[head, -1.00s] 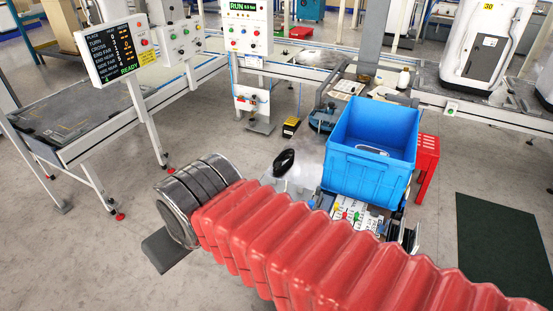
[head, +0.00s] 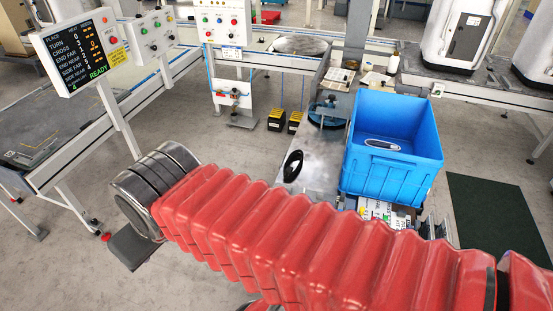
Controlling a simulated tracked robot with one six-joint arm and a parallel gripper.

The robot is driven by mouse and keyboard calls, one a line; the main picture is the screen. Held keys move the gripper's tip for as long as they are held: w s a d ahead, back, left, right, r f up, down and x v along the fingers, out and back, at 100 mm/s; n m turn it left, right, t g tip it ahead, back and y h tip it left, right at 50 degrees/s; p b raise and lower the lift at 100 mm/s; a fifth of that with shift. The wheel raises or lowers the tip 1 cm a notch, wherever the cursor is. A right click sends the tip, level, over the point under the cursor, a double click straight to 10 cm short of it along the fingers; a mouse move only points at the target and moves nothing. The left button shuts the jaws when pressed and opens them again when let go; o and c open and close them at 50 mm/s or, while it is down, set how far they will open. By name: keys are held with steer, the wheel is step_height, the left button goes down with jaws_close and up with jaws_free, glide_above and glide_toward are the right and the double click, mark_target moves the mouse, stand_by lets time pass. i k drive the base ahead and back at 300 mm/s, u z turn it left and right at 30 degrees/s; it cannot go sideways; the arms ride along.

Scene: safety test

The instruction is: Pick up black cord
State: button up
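The black cord (head: 293,166) lies as a small dark loop on a grey metal surface (head: 318,150), left of the blue bin. My arm, in a red ribbed sleeve, crosses the front of the view. Its banded metal end is at the left, with a flat dark piece (head: 136,247) below it, probably part of my gripper. This end is left of the cord and apart from it. No pair of fingertips shows, so its opening cannot be told. The sleeve hides the area just in front of the cord.
A blue bin (head: 359,150) with a small dark and white oval item (head: 383,144) inside stands right of the cord. A bench with a display board (head: 80,47) is at the left. Yellow-black boxes (head: 277,120) stand behind. A dark mat (head: 495,225) lies at the right.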

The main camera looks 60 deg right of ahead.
mark_target(294, 163)
steer(key=z, duration=0.05)
steer(key=i, duration=2.65)
steer(key=z, duration=2.7)
